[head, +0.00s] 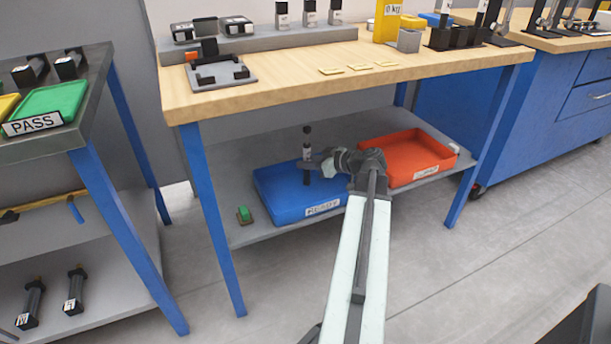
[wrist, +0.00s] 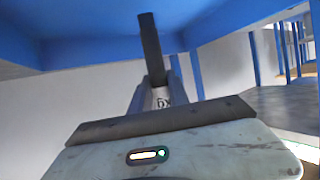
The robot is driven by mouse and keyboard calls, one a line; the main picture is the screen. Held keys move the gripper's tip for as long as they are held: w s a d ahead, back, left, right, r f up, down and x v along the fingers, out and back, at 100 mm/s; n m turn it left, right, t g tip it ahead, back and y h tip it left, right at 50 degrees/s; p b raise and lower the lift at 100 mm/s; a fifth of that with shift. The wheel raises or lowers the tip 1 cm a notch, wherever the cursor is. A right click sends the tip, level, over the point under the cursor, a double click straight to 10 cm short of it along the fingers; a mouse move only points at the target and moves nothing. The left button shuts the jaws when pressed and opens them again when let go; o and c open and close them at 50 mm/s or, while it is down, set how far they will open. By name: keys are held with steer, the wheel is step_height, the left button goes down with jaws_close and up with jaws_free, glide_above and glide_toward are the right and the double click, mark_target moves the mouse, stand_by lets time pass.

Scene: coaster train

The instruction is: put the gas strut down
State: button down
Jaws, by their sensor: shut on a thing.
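The gas strut (head: 307,145) is dark with a pale label and stands about upright over the blue tray (head: 275,215) on the lower shelf. My gripper (head: 308,166) is shut around its middle, reaching in from the right. In the wrist view the strut (wrist: 151,48) shows as a dark bar above a pale labelled part, beyond the dark edge of my gripper (wrist: 162,120). I cannot tell whether the strut's lower end touches the tray floor. The rest of the blue tray looks empty.
A red-orange tray (head: 405,157) sits on the same shelf to the right. A small green-topped block (head: 244,214) lies left of the blue tray. The wooden bench top (head: 290,82) overhangs the shelf, with a blue leg (head: 212,215) at the front left.

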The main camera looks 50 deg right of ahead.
step_height(320, 180, down, 3)
steer(key=shift+r+b, duration=0.1)
steer(key=shift+b, duration=0.7)
steer(key=shift+r, duration=0.25)
steer(key=c, duration=1.7)
jaws_free()
steer(key=shift+f, duration=0.25)
steer(key=o, duration=0.4)
steer(key=shift+o, duration=0.2)
steer(key=shift+r, duration=0.1)
steer(key=shift+r, duration=0.15)
steer(key=p+v, duration=0.5)
steer(key=v, duration=0.7)
